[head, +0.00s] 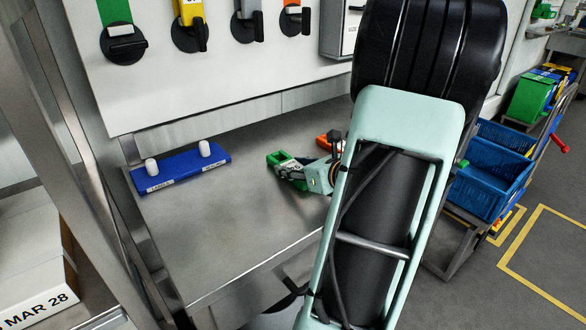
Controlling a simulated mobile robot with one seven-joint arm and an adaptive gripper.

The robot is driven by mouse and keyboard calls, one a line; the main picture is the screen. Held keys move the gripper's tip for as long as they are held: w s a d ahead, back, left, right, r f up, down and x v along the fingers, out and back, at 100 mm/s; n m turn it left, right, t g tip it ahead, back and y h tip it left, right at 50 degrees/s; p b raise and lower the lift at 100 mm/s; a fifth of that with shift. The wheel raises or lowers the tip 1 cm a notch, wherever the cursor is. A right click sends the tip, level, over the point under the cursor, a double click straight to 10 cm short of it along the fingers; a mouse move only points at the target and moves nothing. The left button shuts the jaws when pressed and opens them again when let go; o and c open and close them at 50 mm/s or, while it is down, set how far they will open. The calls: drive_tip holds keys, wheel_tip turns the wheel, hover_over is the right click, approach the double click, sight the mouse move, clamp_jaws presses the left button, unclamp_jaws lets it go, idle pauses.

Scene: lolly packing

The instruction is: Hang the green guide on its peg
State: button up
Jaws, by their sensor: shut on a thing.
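The green guide (278,159) is a small green block with dark and pale parts, low over or on the steel bench near its middle. My gripper (300,176) is shut on it, and the fingers hide part of it. I cannot tell whether the guide touches the bench. On the white wall panel, a black round mount (124,48) with a pale block stands at the far left of a row. A green piece (113,11) shows above that mount, cut off by the top edge.
Yellow, grey and orange pieces with black mounts continue the row. A blue base (180,172) with two white posts sits on the bench (225,235) at left. An orange piece (325,141) lies behind my gripper. Blue crates (490,180) stand at right. The bench front is clear.

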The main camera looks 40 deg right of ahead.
drive_tip(key=shift+f, duration=0.2)
drive_tip(key=o, duration=1.4)
drive_tip(key=shift+s+r, duration=0.2)
drive_tip(key=shift+s, duration=0.05)
drive_tip(key=v, duration=0.3)
drive_tip(key=p+v, duration=0.1)
drive_tip(key=v, duration=0.6)
drive_tip(key=shift+s+a+f, duration=0.15)
drive_tip(key=shift+a, duration=0.25)
